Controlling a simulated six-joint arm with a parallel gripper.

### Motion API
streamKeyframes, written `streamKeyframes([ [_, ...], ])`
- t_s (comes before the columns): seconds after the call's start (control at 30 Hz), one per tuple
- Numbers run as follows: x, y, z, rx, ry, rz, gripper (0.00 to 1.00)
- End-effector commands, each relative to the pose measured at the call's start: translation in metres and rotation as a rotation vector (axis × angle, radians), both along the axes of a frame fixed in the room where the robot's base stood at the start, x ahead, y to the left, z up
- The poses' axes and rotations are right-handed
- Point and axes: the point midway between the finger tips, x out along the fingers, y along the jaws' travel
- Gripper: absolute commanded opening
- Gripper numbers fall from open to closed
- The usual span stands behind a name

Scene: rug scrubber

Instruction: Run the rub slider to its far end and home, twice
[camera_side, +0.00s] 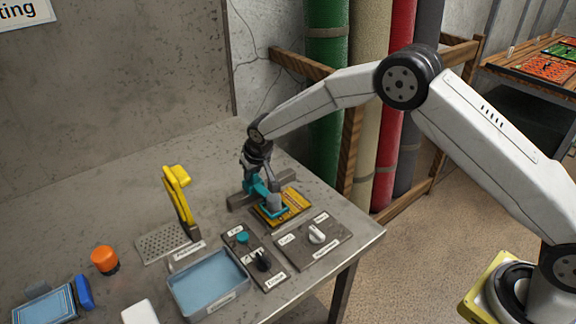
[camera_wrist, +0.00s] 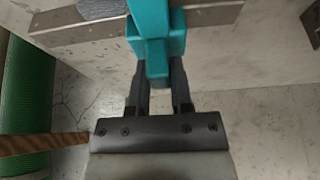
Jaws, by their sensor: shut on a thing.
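The teal rub slider (camera_side: 262,187) stands on a grey metal rail (camera_side: 236,203) near the table's right side. My gripper (camera_side: 251,174) comes down from above and is shut on the slider's upright teal handle. In the wrist view the handle (camera_wrist: 151,40) sits between my gripper's two dark fingers (camera_wrist: 157,78). The rail (camera_wrist: 70,34) runs across behind it, and the slider is around the middle of its visible length. A yellow patterned rug piece (camera_side: 296,204) lies under the slider's front part, which carries a grey cylinder (camera_side: 273,202).
In front are a panel with a white knob (camera_side: 316,235), a panel with a black knob (camera_side: 262,260) and a blue tray (camera_side: 208,283). A yellow lever stand (camera_side: 180,200) and an orange-topped button (camera_side: 105,259) stand to the left. Rolled rugs (camera_side: 327,90) stand behind the table.

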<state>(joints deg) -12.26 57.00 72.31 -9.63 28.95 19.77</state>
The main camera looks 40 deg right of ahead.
Motion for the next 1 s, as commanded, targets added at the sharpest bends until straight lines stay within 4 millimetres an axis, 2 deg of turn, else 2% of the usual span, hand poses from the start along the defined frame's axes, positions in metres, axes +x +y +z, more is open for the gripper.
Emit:
streamKeyframes([
  [0.27, 0.000, -0.006, 0.000, -0.001, 0.001, 0.000, 0.00],
  [0.6, 0.000, -0.060, 0.000, -0.001, 0.003, -0.004, 0.00],
  [0.93, 0.000, -0.067, 0.000, -0.002, 0.002, -0.002, 0.00],
  [0.97, 0.000, -0.067, 0.000, -0.002, 0.002, -0.002, 0.29],
  [1.0, 0.000, -0.068, 0.000, -0.003, 0.002, -0.002, 0.42],
])
